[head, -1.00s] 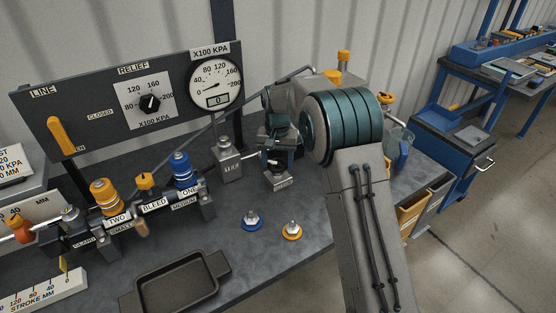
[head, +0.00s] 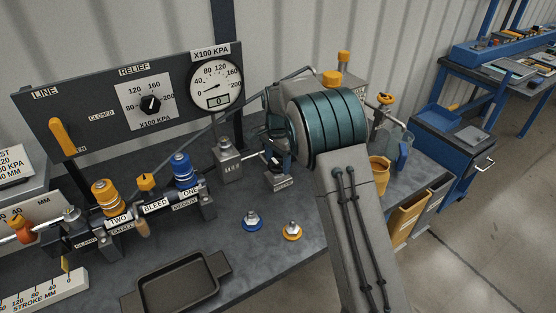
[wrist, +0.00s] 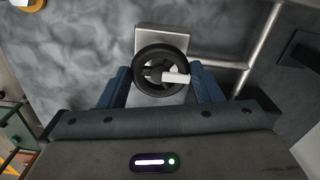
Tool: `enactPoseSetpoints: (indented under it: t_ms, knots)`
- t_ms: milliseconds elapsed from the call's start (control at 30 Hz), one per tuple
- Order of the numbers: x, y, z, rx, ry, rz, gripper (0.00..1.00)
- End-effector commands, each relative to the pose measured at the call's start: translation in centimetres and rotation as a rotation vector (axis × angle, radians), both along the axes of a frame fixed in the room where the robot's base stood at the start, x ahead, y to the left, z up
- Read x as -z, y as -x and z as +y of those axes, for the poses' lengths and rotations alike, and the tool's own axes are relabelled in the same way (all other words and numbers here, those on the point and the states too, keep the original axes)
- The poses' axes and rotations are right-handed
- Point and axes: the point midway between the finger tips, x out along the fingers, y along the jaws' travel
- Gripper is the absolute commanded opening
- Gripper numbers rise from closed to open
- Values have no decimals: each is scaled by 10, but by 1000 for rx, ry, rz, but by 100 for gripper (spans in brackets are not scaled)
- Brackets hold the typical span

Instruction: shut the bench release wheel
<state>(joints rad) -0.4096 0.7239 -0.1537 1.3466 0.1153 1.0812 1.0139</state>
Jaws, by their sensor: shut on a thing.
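The bench release wheel looks to be the small black handwheel (wrist: 148,72) with a pale pointer, on a grey block (wrist: 163,39) with pipes in the wrist view. My gripper (wrist: 164,88) has its two blue fingers on either side of the wheel and is shut on it. In the head view my gripper (head: 276,160) is at the small block (head: 280,182) on the bench, and my arm hides most of the wheel there. The block's label is too small to read surely.
A panel (head: 90,105) with a yellow line lever, relief dial and gauge (head: 215,80) stands behind. Couplers (head: 182,172) are at left. A dark tray (head: 180,285) lies at the front, and a jug (head: 397,147) stands at right.

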Motion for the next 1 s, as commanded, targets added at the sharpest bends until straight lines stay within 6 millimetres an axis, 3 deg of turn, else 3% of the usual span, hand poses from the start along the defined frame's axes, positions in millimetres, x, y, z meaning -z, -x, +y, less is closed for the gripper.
enactPoseSetpoints:
  t_ms: [533,567,600,1000]
  knots:
    - [-5,-3,1,23,-4,-14,36]
    - [-5,-3,1,23,-4,-14,67]
    - [-4,-3,1,23,-4,-13,78]
    - [-8,-1,1,21,-2,-6,81]
